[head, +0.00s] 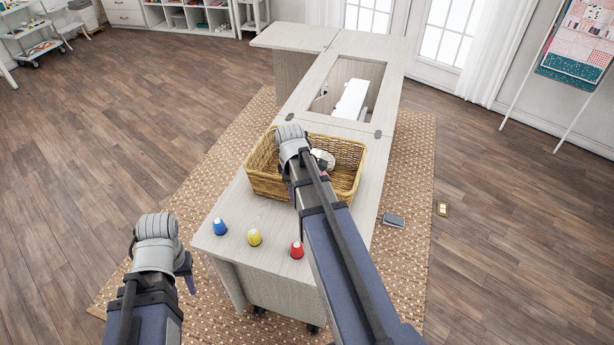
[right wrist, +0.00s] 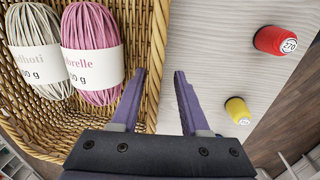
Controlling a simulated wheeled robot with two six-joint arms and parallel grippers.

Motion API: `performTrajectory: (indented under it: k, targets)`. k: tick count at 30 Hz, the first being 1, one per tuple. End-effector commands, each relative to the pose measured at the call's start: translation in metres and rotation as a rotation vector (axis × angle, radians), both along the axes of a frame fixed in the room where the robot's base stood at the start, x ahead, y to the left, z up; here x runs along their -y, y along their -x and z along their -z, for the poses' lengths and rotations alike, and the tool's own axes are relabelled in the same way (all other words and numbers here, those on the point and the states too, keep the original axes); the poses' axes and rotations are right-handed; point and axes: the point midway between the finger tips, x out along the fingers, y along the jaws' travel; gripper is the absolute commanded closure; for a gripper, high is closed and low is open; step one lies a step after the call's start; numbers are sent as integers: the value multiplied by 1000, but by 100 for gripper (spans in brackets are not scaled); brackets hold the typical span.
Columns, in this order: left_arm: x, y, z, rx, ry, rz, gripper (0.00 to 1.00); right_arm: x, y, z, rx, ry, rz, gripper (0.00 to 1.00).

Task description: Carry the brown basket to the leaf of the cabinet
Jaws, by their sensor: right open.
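The brown wicker basket (head: 262,180) stands on the near part of the pale wood cabinet top (head: 245,208). It holds yarn, seen in the right wrist view as a pink ball (right wrist: 92,55) and a grey-beige ball (right wrist: 38,50). A flat leaf-like panel (head: 292,37) extends left at the cabinet's far end. My right gripper (right wrist: 164,75) is open at the basket's wall (right wrist: 157,50), one finger on the inner side, the other over the cabinet top; contact is unclear. In the head view its fingers are hidden. My left gripper (head: 186,272) hangs left of the cabinet's near end, its jaws mostly hidden.
Blue (head: 219,227), yellow (head: 254,237) and red (head: 297,249) thread spools stand along the near edge of the top. A white machine (head: 350,100) sits in the cabinet's opening. A small grey-blue object (head: 393,220) lies right of the cabinet. Floor on both sides is mostly clear.

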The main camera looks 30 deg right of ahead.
Motion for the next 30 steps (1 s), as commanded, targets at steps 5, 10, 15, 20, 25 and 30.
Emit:
performTrajectory:
  k: [5, 10, 15, 20, 25, 30]
  targets:
    - [0, 0, 27, 0, 0, 0, 60, 8, -1, 27, 0, 0, 1, 55]
    - [0, 0, 43, 0, 0, 0, 60, 9, -3, 43, 1, -1, 0, 55]
    - [0, 0, 42, 0, 0, 0, 60, 9, -3, 42, 1, -1, 0, 55]
    - [0, 0, 42, 0, 0, 0, 60, 9, -3, 42, 1, -1, 0, 61]
    - [0, 0, 42, 0, 0, 0, 60, 9, -3, 42, 1, -1, 0, 80]
    - [0, 0, 42, 0, 0, 0, 60, 9, -3, 42, 1, -1, 0, 99]
